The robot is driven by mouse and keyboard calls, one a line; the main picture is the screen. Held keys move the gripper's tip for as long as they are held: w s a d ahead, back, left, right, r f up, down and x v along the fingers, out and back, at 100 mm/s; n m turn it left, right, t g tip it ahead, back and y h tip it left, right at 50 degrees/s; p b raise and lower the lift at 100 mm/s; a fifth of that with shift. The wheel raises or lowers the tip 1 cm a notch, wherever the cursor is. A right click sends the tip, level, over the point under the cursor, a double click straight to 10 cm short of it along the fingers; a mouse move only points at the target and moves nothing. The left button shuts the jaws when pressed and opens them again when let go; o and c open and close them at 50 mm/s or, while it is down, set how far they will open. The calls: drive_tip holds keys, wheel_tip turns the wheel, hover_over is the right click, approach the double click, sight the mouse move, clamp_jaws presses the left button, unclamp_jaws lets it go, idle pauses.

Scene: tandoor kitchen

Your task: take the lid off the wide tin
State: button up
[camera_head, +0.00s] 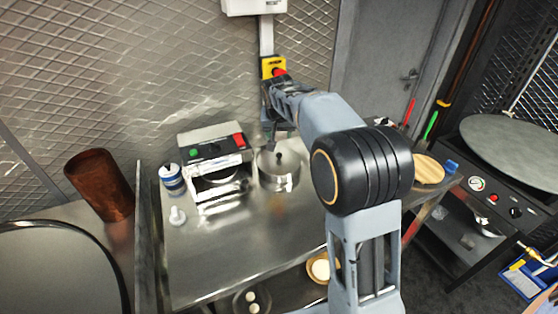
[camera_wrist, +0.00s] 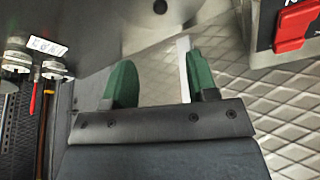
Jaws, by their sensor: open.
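The wide tin (camera_head: 279,182) is a silvery round pot on the steel counter, beside the box with the red switch. Its lid (camera_head: 272,163) is on, with a small dark knob (camera_head: 278,154) on top. In the wrist view, a dark round knob (camera_wrist: 160,6) shows at the top edge on a grey metal surface, which looks like the lid. My gripper (camera_head: 277,131) is above the tin in the head view. Its two green fingers (camera_wrist: 161,82) are apart and empty, with the knob beyond their tips. The fingertips are hard to make out in the head view.
The control box (camera_head: 210,141) with its red switch (camera_wrist: 292,27) stands close left of the tin. A blue-and-white can (camera_head: 171,180) and a small white bottle (camera_head: 177,216) stand farther left. The counter (camera_head: 235,250) in front is mostly clear. The mesh wall (camera_head: 120,70) is behind.

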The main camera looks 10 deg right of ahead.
drive_tip(key=p, duration=0.1)
hover_over(279, 154)
drive_tip(key=s, duration=0.2)
drive_tip(key=f, duration=0.8)
drive_tip(key=shift+s+a, duration=0.1)
drive_tip(key=shift+a, duration=0.25)
drive_tip(key=shift+p+x, duration=0.8)
drive_tip(key=shift+x, duration=1.85)
drive_tip(key=shift+d, duration=0.1)
drive_tip(key=shift+r, duration=0.1)
clamp_jaws()
